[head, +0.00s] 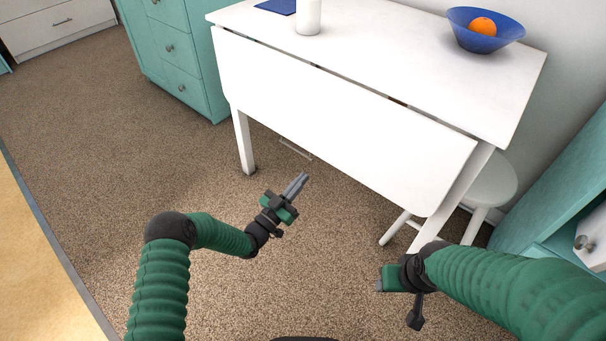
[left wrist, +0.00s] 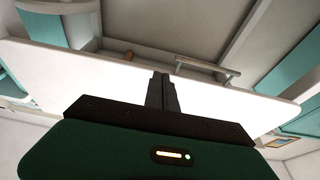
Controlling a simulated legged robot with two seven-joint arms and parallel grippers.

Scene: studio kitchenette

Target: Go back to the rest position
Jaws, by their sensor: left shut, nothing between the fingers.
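My left gripper (head: 299,184) is in front of the white drop-leaf table, over the carpet and apart from the table's hanging leaf. Its fingers are together with nothing between them; they also show shut in the left wrist view (left wrist: 161,92). My right arm comes in from the right of the head view. Its wrist and part of the right gripper (head: 392,280) show near the table's right front leg, but its fingers cannot be made out.
The white table (head: 400,62) holds a blue bowl (head: 464,33) with an orange (head: 482,27), a white cylinder (head: 308,16) and a blue flat item (head: 276,6). A white stool (head: 492,180) stands under its right end. Teal drawers (head: 176,55) stand behind left. Carpet at left is clear.

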